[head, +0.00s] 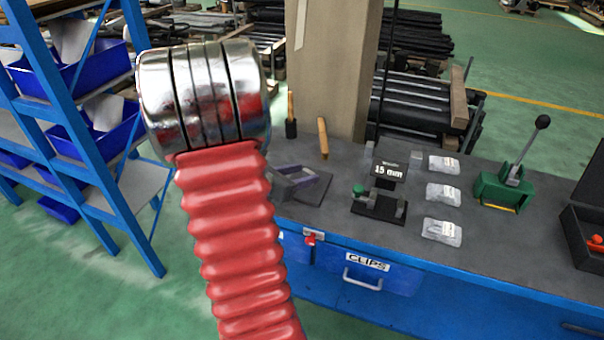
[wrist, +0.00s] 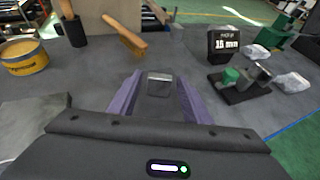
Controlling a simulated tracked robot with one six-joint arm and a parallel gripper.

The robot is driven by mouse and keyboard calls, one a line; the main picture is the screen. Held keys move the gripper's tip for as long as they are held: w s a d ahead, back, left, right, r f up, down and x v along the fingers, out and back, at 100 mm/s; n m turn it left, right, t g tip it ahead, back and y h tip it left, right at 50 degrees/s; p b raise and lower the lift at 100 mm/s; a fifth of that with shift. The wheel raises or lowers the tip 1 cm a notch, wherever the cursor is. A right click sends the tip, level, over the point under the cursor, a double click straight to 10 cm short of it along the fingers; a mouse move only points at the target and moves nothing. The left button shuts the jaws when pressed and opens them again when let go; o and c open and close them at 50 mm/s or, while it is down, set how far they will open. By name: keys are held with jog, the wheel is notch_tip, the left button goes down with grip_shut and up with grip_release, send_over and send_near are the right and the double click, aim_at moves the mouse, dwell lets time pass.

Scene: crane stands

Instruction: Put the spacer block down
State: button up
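My gripper (wrist: 160,82) has two purple fingers that stand apart, pointing down over the workbench. A small grey block (wrist: 160,84), which looks like the spacer block, sits between them in the wrist view. Its light face shows, and dark surfaces lie around and below it. I cannot tell whether the fingers touch its sides or whether it rests on the bench. In the head view my gripper (head: 298,184) is low over the bench's left end, partly behind my red arm, and the block is not clear there.
The dark grey bench (head: 340,232) carries a brush (head: 323,138), a "15 mm" sign (head: 389,171), a small fixture with a green knob (head: 372,204), several clear bags (head: 442,194) and a green lever tool (head: 505,188). A yellow tin (wrist: 24,57) stands left in the wrist view.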

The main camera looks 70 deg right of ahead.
jog(key=shift+o, duration=0.4)
jog(key=shift+r, duration=0.15)
jog(key=v, duration=1.2)
dwell(0.6)
jog(key=w+a+r+m+t+y, duration=0.2)
jog(key=w+a+m+t+y, duration=0.1)
jog(key=a, duration=1.1)
jog(key=w+a+r+m+t+y, duration=0.3)
jog(key=w+a+m+t+y, duration=0.1)
jog(key=a, duration=1)
jog(key=w+a+r+m+t+y, duration=0.3)
jog(key=w+a+m+t+y, duration=0.1)
jog(key=a, duration=1.1)
jog(key=shift+w+m+t+y, duration=0.2)
jog(key=shift+m+t+y, duration=0.2)
jog(key=shift+m, duration=0.3)
jog(key=shift+a, duration=0.1)
